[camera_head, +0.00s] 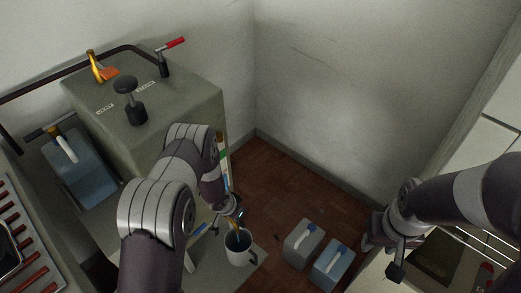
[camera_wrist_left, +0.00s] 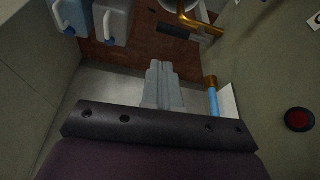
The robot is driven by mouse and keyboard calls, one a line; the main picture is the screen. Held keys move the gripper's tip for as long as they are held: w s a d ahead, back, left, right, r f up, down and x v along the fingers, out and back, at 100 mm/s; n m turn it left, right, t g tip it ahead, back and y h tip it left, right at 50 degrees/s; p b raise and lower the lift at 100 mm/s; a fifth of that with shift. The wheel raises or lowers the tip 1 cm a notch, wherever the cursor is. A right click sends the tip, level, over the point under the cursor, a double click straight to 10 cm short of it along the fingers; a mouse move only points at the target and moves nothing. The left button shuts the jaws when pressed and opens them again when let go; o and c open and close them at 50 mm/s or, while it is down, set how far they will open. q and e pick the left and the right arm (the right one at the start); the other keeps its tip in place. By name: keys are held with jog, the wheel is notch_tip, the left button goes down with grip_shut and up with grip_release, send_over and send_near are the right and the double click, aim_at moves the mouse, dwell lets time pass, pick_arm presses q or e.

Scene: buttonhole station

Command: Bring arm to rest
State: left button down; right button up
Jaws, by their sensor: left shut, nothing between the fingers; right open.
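My left arm comes in from the left and reaches down beside the grey-green machine cabinet (camera_head: 190,100). In the left wrist view my left gripper (camera_wrist_left: 165,82) has its grey fingers together with nothing between them. My right arm comes in from the right. My right gripper (camera_head: 384,250) is open and empty, in front of the pale rack at the right.
Two jugs, one grey (camera_head: 303,246) and one blue (camera_head: 333,266), stand on the brown floor right of the mug. A larger blue container (camera_head: 82,170) stands left of the cabinet. A black knob (camera_head: 125,86) and a red-handled lever (camera_head: 171,47) rise from the cabinet top.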

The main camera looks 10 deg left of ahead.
pick_arm(q)
jog(key=s+a+r+n+g+y, duration=0.2)
jog(key=s+a+r+g, duration=0.1)
jog(key=s, duration=0.5)
jog(key=s+d+r+n, duration=0.1)
jog(key=s+r, duration=0.3)
jog(key=r, duration=0.4)
jog(key=s+d+r+n+g, duration=0.1)
jog(key=s+r, duration=0.2)
jog(key=r, duration=0.4)
jog(key=s+d+r+n, duration=0.1)
jog(key=s+r, duration=0.3)
jog(key=r, duration=0.4)
notch_tip(320, 180, up, 16)
jog(key=w+t+p, duration=0.1)
jog(key=p, duration=1.1)
jog(key=shift+d+t, duration=0.15)
jog(key=shift+t, duration=0.25)
